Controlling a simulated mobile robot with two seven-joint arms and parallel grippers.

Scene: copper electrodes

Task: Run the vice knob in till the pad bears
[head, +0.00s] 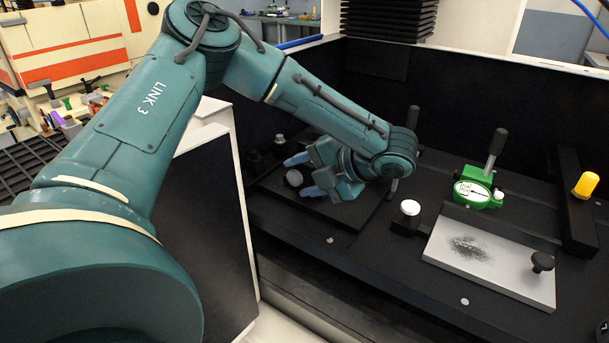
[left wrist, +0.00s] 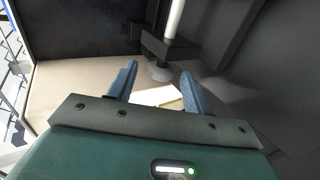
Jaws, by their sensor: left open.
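My left gripper (head: 303,175) reaches in over a dark raised plate (head: 345,213) in the black machine bay. Its two blue fingers are apart, with nothing held between them. A grey round knob (head: 294,178) shows between the fingertips in the head view; I take it for the vice knob. In the left wrist view a grey round knob (left wrist: 159,73) lies just beyond the open fingers (left wrist: 158,70), below a dark block with a pale rod. The gripper hides much of the vice, and I cannot see whether its pad touches anything. My right gripper is not in view.
A white-topped post (head: 410,207) stands right of my gripper. A grey plate (head: 490,258) with a dark powder patch and a black knob (head: 542,262) lies farther right. Behind it are a green dial gauge (head: 474,192) and a yellow-capped part (head: 586,184). The bay's front wall is close.

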